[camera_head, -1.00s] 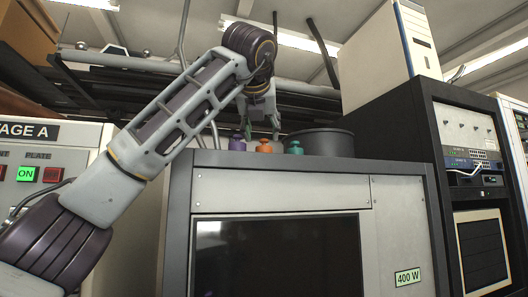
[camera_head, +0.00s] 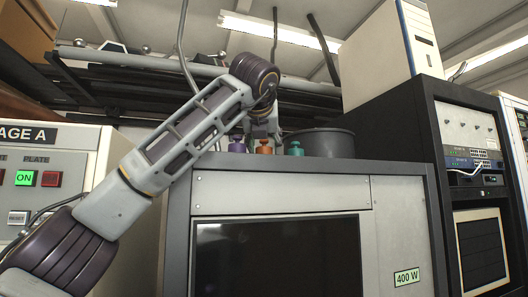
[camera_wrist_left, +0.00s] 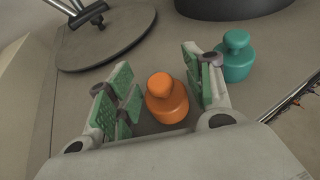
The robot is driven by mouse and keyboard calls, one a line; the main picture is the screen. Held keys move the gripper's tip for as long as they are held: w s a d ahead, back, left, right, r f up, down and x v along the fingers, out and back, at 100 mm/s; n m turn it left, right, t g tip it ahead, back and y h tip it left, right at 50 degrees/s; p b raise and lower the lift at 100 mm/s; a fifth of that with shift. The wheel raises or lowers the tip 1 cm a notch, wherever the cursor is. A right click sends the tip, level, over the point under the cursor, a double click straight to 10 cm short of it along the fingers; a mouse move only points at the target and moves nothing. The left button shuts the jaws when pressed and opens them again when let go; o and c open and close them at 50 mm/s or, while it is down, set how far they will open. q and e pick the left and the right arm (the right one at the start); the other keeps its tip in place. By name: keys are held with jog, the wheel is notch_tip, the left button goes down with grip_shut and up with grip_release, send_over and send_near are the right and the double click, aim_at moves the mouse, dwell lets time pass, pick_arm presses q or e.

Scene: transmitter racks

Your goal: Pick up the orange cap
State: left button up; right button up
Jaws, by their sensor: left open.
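The orange cap (camera_head: 264,147) stands upright on top of the grey cabinet (camera_head: 300,172), between a purple cap (camera_head: 237,146) and a teal cap (camera_head: 295,149). My left gripper (camera_head: 264,137) is lowered at the orange cap, its fingers partly hidden in the head view. In the left wrist view the orange cap (camera_wrist_left: 167,98) sits between the open green-padded fingers (camera_wrist_left: 160,92), nearer the right finger in the picture. The teal cap (camera_wrist_left: 236,56) stands just outside that finger. The purple cap is not seen in the wrist view. My right gripper is not in view.
A dark round pot (camera_head: 320,143) stands on the cabinet right of the caps. A black equipment rack (camera_head: 400,115) rises at the right. In the wrist view a flat round disc (camera_wrist_left: 105,35) lies beyond the fingers.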

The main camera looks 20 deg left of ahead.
pick_arm(q)
jog(key=shift+c, duration=0.3)
jog(key=c, duration=0.6)
jog(key=shift+r, duration=0.15)
jog(key=shift+r+p, duration=0.6)
jog(key=shift+r, duration=2.65)
jog(key=shift+r+p, duration=0.55)
jog(key=shift+r, duration=1.05)
